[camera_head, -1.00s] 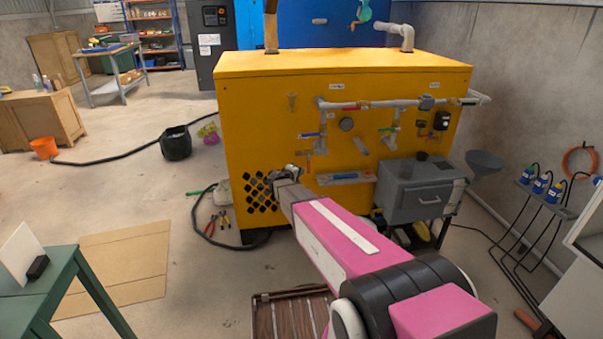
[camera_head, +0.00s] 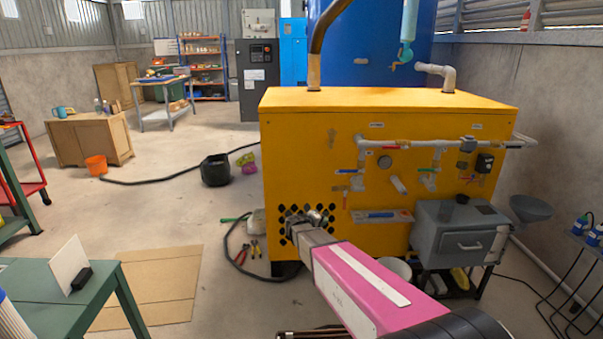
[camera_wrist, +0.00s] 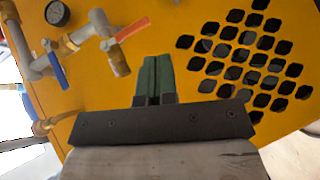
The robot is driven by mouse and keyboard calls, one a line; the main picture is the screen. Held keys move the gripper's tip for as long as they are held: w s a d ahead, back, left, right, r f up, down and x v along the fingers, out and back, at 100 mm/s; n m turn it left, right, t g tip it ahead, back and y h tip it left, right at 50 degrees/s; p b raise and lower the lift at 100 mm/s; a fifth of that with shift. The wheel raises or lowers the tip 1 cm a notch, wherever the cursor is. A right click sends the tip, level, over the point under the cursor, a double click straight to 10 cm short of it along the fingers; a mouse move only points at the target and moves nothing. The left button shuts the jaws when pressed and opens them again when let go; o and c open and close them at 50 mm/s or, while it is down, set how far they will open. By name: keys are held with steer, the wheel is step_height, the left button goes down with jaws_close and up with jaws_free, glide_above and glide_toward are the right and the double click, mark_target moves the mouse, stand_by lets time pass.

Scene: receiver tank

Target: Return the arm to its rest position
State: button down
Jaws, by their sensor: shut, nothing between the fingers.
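My gripper (camera_head: 314,218) is at the end of my pink arm, which reaches forward to the lower left of the yellow machine (camera_head: 300,150) in the head view. In the wrist view my gripper (camera_wrist: 155,72) shows its two green fingers pressed together with nothing between them. The yellow panel (camera_wrist: 160,30) fills the background there. The gap between fingertips and panel is hard to judge.
Pipework with a red-orange lever (camera_wrist: 132,28) and a blue lever (camera_wrist: 57,70) is left of the fingers; a vent grille (camera_wrist: 240,65) is right. A grey box (camera_head: 455,235) stands at the machine's right. A green table (camera_head: 100,285) is at left. Floor between is partly clear.

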steer(key=s+d+f+m+g+y, duration=0.2)
steer(key=s+d+m+g, duration=0.15)
steer(key=s+d, duration=0.4)
steer(key=s+a+m+g+y, duration=0.2)
steer(key=s+g+y, duration=0.4)
steer(key=s, duration=1.4)
steer(key=y, duration=0.3)
steer(key=shift+r, duration=0.3)
steer(key=shift+a, duration=0.1)
